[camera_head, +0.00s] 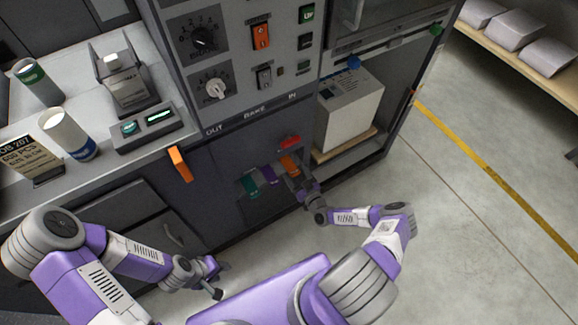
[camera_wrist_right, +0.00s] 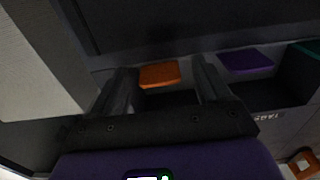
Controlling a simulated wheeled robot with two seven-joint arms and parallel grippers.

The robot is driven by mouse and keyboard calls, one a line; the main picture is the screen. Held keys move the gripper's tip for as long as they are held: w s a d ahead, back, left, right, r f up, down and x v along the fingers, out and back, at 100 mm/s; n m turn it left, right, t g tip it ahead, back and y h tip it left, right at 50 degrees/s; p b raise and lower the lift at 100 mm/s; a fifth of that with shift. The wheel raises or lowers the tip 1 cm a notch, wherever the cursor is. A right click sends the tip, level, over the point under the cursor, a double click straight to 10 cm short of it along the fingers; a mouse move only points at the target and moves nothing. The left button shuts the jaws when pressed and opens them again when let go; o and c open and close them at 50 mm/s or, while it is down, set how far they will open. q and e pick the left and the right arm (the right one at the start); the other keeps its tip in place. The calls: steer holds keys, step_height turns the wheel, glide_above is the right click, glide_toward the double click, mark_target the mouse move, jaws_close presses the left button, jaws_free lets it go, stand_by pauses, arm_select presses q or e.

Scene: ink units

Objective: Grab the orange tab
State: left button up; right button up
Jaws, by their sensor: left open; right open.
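The orange tab (camera_head: 289,164) is in the low recess of the grey machine, at the right end of a row with a purple tab (camera_head: 268,174) and a green tab (camera_head: 249,183). My right gripper (camera_head: 297,181) is open, right at the orange tab. In the right wrist view the orange tab (camera_wrist_right: 159,75) shows between the two spread fingers of that gripper (camera_wrist_right: 166,80); I cannot tell whether they touch it. My left gripper (camera_head: 217,278) is open and empty, low in front of the cabinet, away from the tabs.
A red knob (camera_head: 289,141) sits just above the tabs. An orange handle (camera_head: 179,164) sticks out from the counter edge to their left. A white box (camera_head: 348,112) stands on a shelf to their right. The floor at right is clear.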

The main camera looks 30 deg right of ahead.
steer(key=c, duration=1.1)
steer(key=shift+r, duration=0.15)
